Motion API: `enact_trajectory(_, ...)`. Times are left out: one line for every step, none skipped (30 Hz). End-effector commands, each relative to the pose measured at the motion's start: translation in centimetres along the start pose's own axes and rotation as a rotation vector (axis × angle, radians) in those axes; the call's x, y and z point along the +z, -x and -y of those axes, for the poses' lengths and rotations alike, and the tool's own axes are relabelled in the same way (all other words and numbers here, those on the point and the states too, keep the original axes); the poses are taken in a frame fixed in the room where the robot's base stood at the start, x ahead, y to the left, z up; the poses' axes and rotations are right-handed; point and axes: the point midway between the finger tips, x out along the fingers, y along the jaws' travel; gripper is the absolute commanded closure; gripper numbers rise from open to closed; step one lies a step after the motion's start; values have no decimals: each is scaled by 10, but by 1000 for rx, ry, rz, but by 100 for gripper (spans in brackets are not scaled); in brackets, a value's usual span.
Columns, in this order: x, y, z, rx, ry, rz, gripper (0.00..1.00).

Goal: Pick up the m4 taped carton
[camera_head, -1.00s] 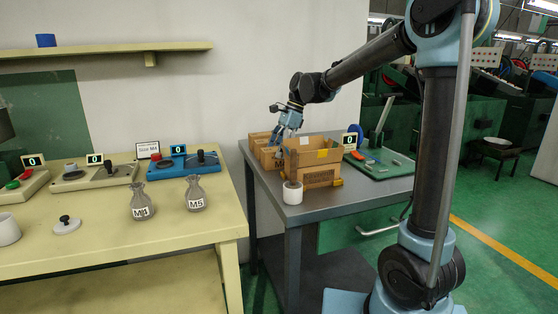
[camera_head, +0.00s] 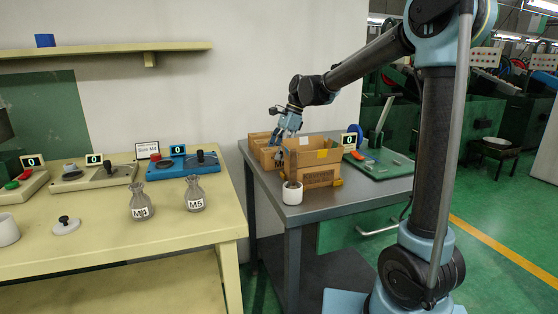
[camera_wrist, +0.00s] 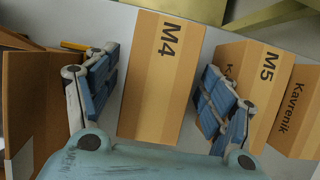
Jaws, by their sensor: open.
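The M4 carton (camera_wrist: 160,75) is a tan box in the middle of the wrist view, its printed M4 label facing the camera. My gripper (camera_wrist: 158,100) is open, with one blue finger on each side of the carton and nothing held. Gaps show between fingers and carton. In the head view my gripper (camera_head: 284,140) is low over the grey table, by the left side of the open cardboard box.
The M5 carton (camera_wrist: 258,85) stands close beyond the right finger, with a Kavrenik carton (camera_wrist: 298,110) beside it. The open cardboard box (camera_head: 315,170) is close on the other side. A white cylinder (camera_head: 292,196) stands at the grey table's (camera_head: 350,200) front.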

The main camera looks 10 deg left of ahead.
Motion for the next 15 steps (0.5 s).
enact_trajectory(0, 0, 0, 0, 0, 0, 25)
enact_trajectory(0, 0, 0, 0, 0, 0, 25)
enact_trajectory(0, 0, 0, 0, 0, 0, 25)
enact_trajectory(0, 0, 0, 0, 0, 0, 25)
enact_trajectory(0, 0, 0, 0, 0, 0, 32)
enact_trajectory(0, 0, 0, 0, 0, 0, 41)
enact_trajectory(0, 0, 0, 0, 0, 0, 48)
enact_trajectory(0, 0, 0, 0, 0, 0, 54)
enact_trajectory(0, 0, 0, 0, 1, 0, 64)
enact_trajectory(0, 0, 0, 0, 1, 0, 70)
enact_trajectory(0, 0, 0, 0, 1, 0, 77)
enact_trajectory(0, 0, 0, 0, 1, 0, 86)
enact_trajectory(0, 0, 0, 0, 1, 0, 88)
enact_trajectory(1, 0, 0, 0, 1, 0, 88)
enact_trajectory(1, 0, 0, 0, 1, 0, 88)
